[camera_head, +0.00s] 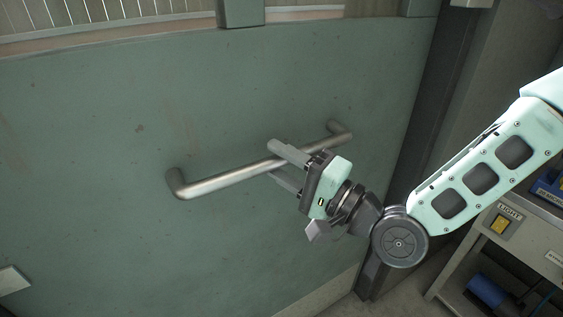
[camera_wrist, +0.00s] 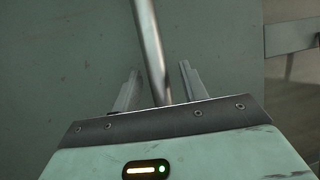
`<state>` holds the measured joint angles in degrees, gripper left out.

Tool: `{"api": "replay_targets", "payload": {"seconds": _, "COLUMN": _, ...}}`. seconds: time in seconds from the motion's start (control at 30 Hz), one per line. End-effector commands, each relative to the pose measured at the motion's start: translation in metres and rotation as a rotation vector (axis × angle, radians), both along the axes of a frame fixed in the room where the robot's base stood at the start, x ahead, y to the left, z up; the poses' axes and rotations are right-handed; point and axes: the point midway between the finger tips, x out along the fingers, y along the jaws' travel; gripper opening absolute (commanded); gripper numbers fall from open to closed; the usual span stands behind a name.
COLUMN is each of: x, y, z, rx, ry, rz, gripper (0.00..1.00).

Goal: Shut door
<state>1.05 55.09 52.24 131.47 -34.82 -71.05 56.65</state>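The door (camera_head: 110,120) is a large green panel filling most of the head view, with window panes along its top. A metal bar handle (camera_head: 228,180) runs across it, rising to the right, fixed at both ends. My gripper (camera_head: 276,160) is at the right half of the handle, with one finger above the bar and one below. In the wrist view, the handle (camera_wrist: 151,45) runs between the two fingers (camera_wrist: 158,82), with gaps on both sides. The gripper is open around the bar. The door surface (camera_wrist: 70,60) lies behind it.
A dark door frame post (camera_head: 418,130) stands right of the door. A grey workbench (camera_head: 520,235) with a switch marked "LIGHT" (camera_head: 500,224) and a blue cylinder (camera_head: 486,291) below is at the lower right. A pale bracket (camera_head: 12,280) shows at the lower left.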

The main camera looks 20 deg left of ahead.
Motion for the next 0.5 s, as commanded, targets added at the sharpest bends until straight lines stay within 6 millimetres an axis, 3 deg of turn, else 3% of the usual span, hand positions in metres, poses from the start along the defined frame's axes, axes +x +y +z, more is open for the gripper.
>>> {"api": "replay_targets", "payload": {"seconds": 0.27, "x": 0.001, "y": -0.001, "z": -0.001, "rx": 0.0, "ry": -0.001, "rz": -0.002, "gripper": 0.43}}
{"api": "replay_targets", "payload": {"seconds": 0.5, "x": -0.009, "y": -0.03, "z": -0.008, "rx": -0.001, "ry": 0.001, "rz": -0.005, "gripper": 0.43}}
